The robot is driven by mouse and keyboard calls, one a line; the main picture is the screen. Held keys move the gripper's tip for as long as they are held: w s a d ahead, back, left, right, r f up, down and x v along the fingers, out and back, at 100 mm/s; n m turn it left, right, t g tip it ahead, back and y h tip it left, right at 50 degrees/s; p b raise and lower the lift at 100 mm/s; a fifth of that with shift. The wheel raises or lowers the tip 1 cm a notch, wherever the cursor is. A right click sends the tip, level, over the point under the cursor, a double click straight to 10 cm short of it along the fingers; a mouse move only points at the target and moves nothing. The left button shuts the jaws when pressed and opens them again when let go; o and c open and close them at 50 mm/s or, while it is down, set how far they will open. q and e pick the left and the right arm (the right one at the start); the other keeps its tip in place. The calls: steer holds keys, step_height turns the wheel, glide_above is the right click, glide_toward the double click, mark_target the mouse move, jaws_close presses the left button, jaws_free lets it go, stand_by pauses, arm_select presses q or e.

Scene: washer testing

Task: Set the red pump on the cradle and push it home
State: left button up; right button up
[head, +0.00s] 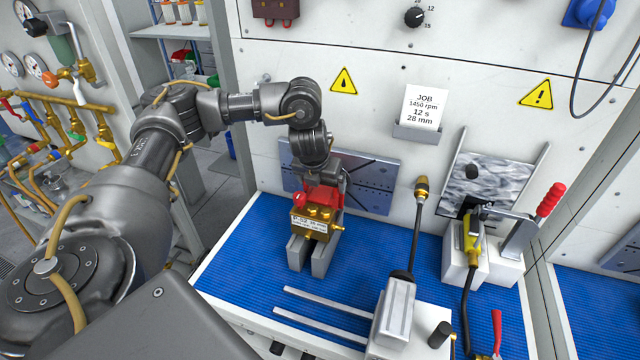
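The red pump (325,197) has a brass front block (318,213) with a white label. It is upright, directly above or on two grey upright blocks (299,252), which look like a cradle. I cannot tell whether it rests fully on them. My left gripper (318,178) comes down from above onto the top of the red pump. Its fingertips are hidden by the pump and the wrist, so its grip does not show clearly. My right gripper is out of view.
A slotted grey plate (370,185) stands behind the pump. Two metal rails (320,312) lie on the blue mat (245,255) in front. To the right are a grey unit with a hose (394,310) and a red-handled clamp (550,200) on white blocks. A job card (425,108) hangs on the wall.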

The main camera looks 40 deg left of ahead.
arm_select(q)
steer(key=shift+o, duration=0.4)
steer(key=shift+s+d, duration=0.1)
steer(key=shift+s, duration=0.05)
steer(key=shift+s+f, duration=0.15)
steer(key=shift+f, duration=0.05)
steer(key=shift+r, duration=0.5)
steer(key=p+v, duration=0.1)
steer(key=v, duration=0.9)
